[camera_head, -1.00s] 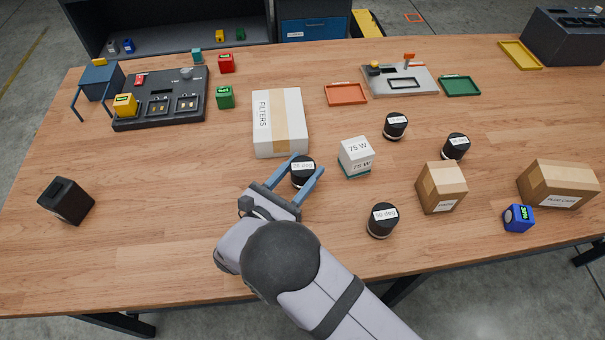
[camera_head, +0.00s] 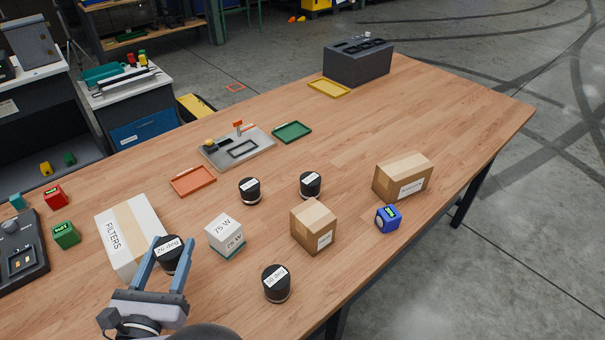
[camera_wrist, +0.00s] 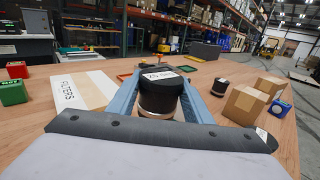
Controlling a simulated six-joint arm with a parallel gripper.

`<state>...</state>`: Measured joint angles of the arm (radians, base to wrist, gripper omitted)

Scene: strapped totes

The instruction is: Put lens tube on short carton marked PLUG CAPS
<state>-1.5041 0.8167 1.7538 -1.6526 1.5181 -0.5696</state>
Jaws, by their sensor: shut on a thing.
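My gripper (camera_head: 171,262) is shut on a black lens tube (camera_head: 172,249) with a white label on top that seems to read "20 deg". The tube stands upright between the blue fingers and also shows in the wrist view (camera_wrist: 160,98). Whether its base is clear of the table is hard to tell. The short brown carton (camera_head: 403,178) lies at the right of the table, well away from my gripper. Its front label is too small to read for sure now; in the earlier view it looks like PLUG CAPS. Its top is bare.
Close by are the white FILTERS box (camera_head: 127,232) and white 75 W box (camera_head: 225,233). A taller brown carton (camera_head: 314,227), other black tubes (camera_head: 276,283) and a blue cube (camera_head: 388,219) stand towards the short carton. The far right tabletop is clear.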

